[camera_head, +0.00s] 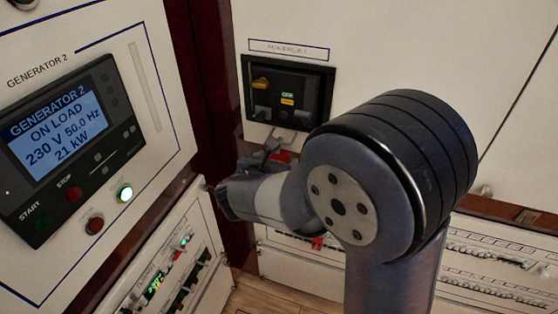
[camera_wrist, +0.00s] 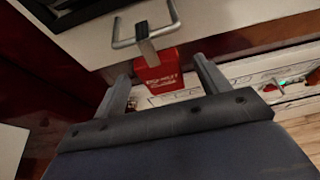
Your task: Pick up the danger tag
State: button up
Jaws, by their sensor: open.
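The danger tag (camera_wrist: 160,72) is a red card with white lettering. In the wrist view it hangs below a grey strip over a metal loop handle (camera_wrist: 172,20). My gripper (camera_wrist: 160,68) is open, with one finger to the left and one to the right of the tag. I cannot tell whether either finger touches it. In the head view only a small red part of the tag (camera_head: 282,156) shows beneath the Generator 1 unit (camera_head: 289,94). My gripper (camera_head: 268,153) is beside it there, partly hidden by my wrist.
The Generator 2 panel (camera_head: 130,60) with its lit display (camera_head: 58,130) stands at the left. Breaker rows (camera_head: 178,262) are below it, and another row (camera_head: 490,262) is at the lower right. A second red piece (camera_head: 318,243) shows on the lower panel. Wooden floor shows between.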

jog(key=shift+x, duration=1.5)
jog(key=shift+f, duration=0.1)
jog(key=shift+s, duration=0.1)
jog(key=shift+c, duration=0.3)
jog(key=c, duration=1)
